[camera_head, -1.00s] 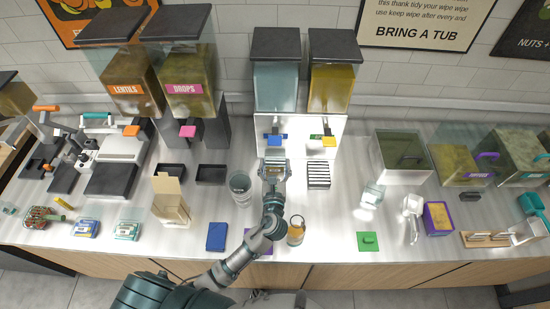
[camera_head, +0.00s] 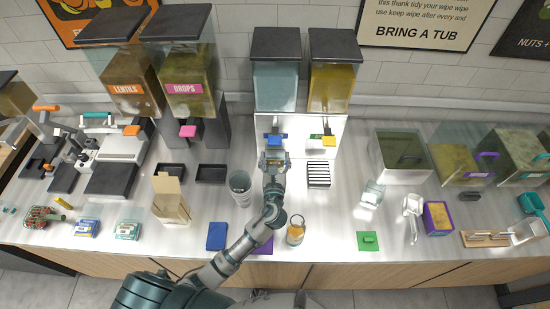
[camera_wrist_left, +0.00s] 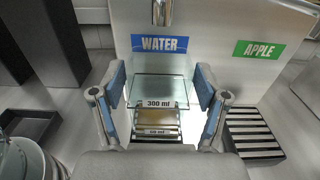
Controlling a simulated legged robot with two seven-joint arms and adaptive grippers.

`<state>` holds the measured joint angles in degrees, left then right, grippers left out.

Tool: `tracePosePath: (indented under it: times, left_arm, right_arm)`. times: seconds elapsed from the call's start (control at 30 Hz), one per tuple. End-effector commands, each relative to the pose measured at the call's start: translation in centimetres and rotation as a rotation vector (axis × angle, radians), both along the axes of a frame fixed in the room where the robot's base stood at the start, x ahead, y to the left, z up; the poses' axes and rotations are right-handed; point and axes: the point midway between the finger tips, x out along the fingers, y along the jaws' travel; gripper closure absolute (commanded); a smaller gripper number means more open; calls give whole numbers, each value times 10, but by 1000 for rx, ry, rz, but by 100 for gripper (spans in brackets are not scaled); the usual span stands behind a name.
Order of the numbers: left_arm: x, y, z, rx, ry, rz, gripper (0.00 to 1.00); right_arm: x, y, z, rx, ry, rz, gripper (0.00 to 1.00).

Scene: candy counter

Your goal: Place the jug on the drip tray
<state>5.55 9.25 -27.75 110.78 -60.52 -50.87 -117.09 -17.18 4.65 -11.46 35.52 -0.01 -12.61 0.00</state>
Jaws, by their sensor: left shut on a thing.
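My left gripper (camera_head: 274,158) is shut on a clear glass jug labelled 300 ml, just in front of the WATER dispenser. In the left wrist view the jug (camera_wrist_left: 160,90) is between the two blue-padded fingers (camera_wrist_left: 160,98). It looks upright. A pale slatted surface (camera_wrist_left: 158,131) shows below the jug, probably the drip tray under the water tap. It is mostly hidden, and I cannot tell whether the jug touches it. A second striped tray (camera_wrist_left: 252,135) lies to the right under the APPLE sign, also in the head view (camera_head: 318,175). My right gripper is not in view.
The water tank (camera_head: 276,85) and the yellow apple tank (camera_head: 331,88) stand behind, on a white panel. A clear cylinder (camera_head: 240,190) is left of my arm and an orange-topped jar (camera_head: 295,230) right of it. The counter between the striped tray and the glass bin (camera_head: 400,158) is clear.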

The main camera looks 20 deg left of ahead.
Motion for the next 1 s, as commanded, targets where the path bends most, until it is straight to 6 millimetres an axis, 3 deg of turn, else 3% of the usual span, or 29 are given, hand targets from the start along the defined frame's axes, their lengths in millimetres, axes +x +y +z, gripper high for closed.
tracePosePath:
  times: [0.1,0.13,0.23,0.67,1.0]
  left_arm:
    - [0,0,-1,0,-1,0,93]
    - [0,0,-2,0,0,0,24]
    - [0,0,-1,0,0,0,1]
    - [-5,-2,0,0,1,-1,1]
    - [-72,-21,-1,-2,2,-2,1]
  right_arm:
    - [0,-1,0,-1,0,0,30]
    - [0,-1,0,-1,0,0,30]
    - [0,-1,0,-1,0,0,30]
    - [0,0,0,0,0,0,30]
    - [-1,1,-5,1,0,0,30]
